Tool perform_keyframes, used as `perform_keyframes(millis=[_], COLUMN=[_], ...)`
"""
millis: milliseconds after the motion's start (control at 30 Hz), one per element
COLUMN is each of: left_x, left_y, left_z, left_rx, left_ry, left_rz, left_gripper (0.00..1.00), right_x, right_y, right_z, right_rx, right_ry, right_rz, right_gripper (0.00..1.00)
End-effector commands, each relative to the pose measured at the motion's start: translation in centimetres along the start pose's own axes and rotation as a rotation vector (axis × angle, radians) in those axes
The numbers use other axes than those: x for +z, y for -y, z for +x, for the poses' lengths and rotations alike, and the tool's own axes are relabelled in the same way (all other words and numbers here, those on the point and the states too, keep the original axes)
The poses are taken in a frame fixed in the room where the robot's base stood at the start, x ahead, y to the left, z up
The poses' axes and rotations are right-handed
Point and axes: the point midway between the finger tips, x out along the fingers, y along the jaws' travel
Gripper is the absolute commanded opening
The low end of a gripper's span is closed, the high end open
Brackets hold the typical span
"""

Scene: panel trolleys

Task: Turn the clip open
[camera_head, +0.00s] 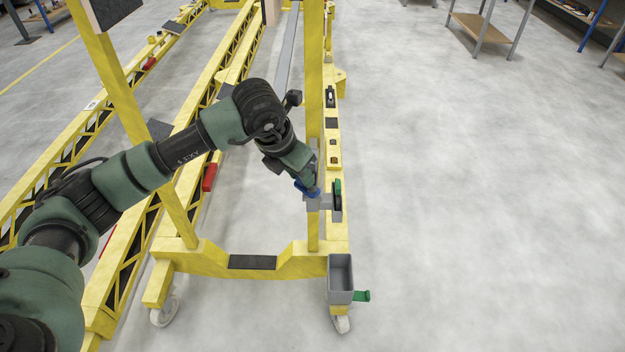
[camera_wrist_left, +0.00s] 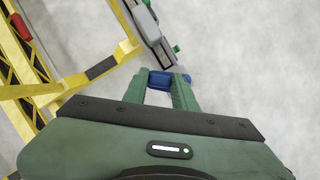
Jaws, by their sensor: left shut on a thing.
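My left gripper (camera_head: 308,184) reaches in from the left to the yellow upright post of the trolley. It is shut on a small blue part (camera_head: 311,193), which looks like the clip. In the left wrist view the blue clip (camera_wrist_left: 170,80) sits between the green fingertips (camera_wrist_left: 163,82), partly covered by them. A grey bracket (camera_head: 322,203) is at the post beside the clip, with a dark and green piece (camera_head: 338,190) on its right side. How far the clip is turned cannot be told. My right gripper is not in view.
The yellow trolley frame (camera_head: 220,261) stands on castors, with a grey open box (camera_head: 341,270) and a green lever (camera_head: 362,296) at its front corner. More yellow trolleys (camera_head: 60,150) stand to the left.

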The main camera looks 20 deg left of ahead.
Motion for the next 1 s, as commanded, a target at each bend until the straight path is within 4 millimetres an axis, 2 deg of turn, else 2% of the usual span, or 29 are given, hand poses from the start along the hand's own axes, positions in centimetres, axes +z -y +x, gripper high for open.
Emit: perform_keyframes(millis=[300,600,833,867,1000], left_x=[-0.6,-0.6,-1.1,-1.1,-1.1], left_y=[0.2,0.2,0.6,0.5,0.5], left_z=[-0.2,-0.2,-0.4,-0.4,-0.4], left_rx=[0.081,0.089,0.159,0.158,0.156], left_ry=[-0.001,0.0,0.0,0.0,-0.001], left_rz=[-0.194,-0.213,-0.383,-0.38,-0.378], left_gripper=[0.0,0.0,0.0,0.35,0.36], right_x=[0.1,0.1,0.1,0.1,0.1], right_y=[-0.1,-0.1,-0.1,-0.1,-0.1], right_z=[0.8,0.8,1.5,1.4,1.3], right_rx=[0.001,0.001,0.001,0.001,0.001], right_ry=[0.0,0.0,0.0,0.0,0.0], right_rz=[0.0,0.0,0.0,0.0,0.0], right_gripper=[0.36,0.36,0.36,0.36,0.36])
